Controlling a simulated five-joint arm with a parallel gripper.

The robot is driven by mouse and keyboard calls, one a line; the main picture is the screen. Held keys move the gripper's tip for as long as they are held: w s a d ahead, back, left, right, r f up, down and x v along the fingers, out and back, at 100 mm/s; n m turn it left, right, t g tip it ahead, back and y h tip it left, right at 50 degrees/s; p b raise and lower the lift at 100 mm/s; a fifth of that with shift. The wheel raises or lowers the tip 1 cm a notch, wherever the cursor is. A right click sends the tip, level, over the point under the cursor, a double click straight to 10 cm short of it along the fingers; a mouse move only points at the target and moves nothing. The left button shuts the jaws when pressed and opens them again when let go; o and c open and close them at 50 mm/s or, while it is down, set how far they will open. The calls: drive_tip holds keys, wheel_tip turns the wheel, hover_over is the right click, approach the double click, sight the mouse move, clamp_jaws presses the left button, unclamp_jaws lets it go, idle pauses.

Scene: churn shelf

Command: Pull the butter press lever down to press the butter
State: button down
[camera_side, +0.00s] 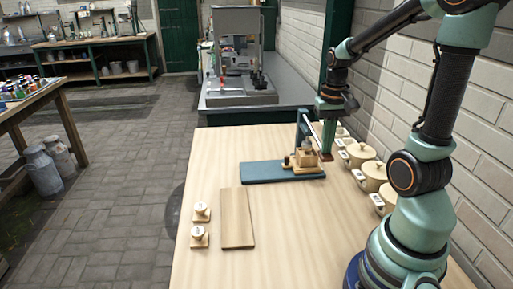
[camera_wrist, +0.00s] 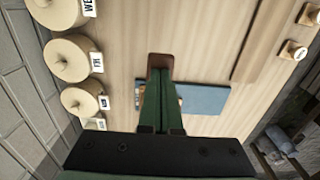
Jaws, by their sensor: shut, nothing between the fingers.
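The wooden butter press (camera_side: 303,157) stands on a blue board (camera_side: 262,173) towards the far side of the table. A dark green upright (camera_side: 301,130) rises behind it, and a thin pale bar (camera_side: 313,132) slants from near its top towards my gripper. I cannot tell for sure whether this bar is the lever. My gripper (camera_side: 326,155) points down just right of the press, fingers shut and empty, with reddish-brown tips. In the wrist view my shut fingers (camera_wrist: 160,62) hide most of the press; the blue board (camera_wrist: 205,99) shows beside them.
Lidded crocks (camera_side: 373,174) with labels line the right side by the brick wall, close to my arm. A flat wooden board (camera_side: 237,220) and two small round-topped wooden pieces (camera_side: 200,212) lie at the left front. The middle front of the table (camera_side: 290,230) is clear.

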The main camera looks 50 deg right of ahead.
drive_tip(key=shift+s+f, duration=0.1)
drive_tip(key=shift+f, duration=0.35)
idle(0.9)
wheel_tip(320, 180, up, 12)
drive_tip(key=shift+r, duration=0.15)
idle(1.5)
drive_tip(key=w+a+f+n+t, duration=0.1)
drive_tip(key=a+n, duration=0.3)
drive_tip(key=a, duration=0.5)
drive_tip(key=w+a+f+n+t, duration=0.2)
drive_tip(key=a+n+t, duration=0.2)
drive_tip(key=a, duration=0.5)
drive_tip(key=shift+w+n+t, duration=0.25)
drive_tip(key=shift+n+t, duration=0.05)
drive_tip(key=shift+n, duration=0.2)
